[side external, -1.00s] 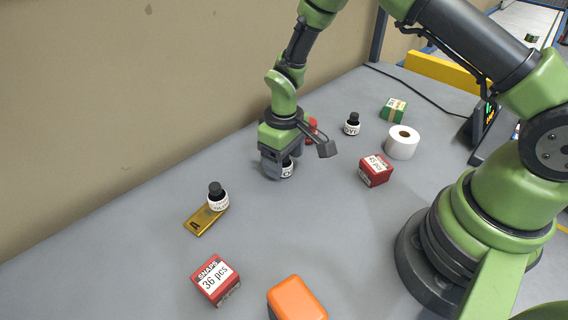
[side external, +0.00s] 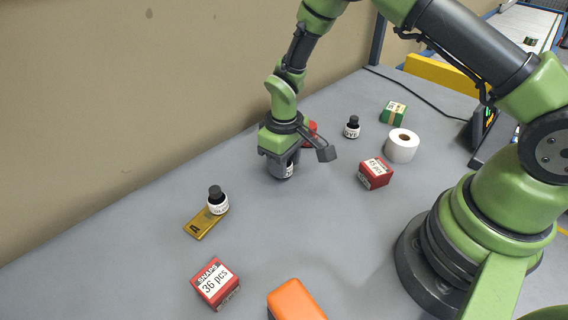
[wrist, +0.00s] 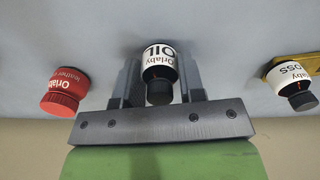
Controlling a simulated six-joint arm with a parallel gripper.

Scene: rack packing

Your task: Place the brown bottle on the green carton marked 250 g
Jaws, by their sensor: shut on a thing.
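My gripper (side external: 281,168) is shut on a small bottle, low at the grey table. In the wrist view the bottle (wrist: 159,62) sits upright between the two fingers (wrist: 160,80); it has a dark cap and a white and black label reading Orlaby OIL. Its body colour is mostly hidden by label and fingers, so I cannot tell if it is brown. The green carton (side external: 390,116) stands at the back right of the table, far from my gripper, with a pale band on it; its marking is too small to read. Its top looks bare.
Similar dark-capped bottles stand near the carton (side external: 352,129) and on a gold box (side external: 205,222). A red bottle (wrist: 62,92) is close beside my gripper. A white roll (side external: 402,148), red boxes (side external: 374,176) (side external: 216,284) and an orange block (side external: 296,301) stand around.

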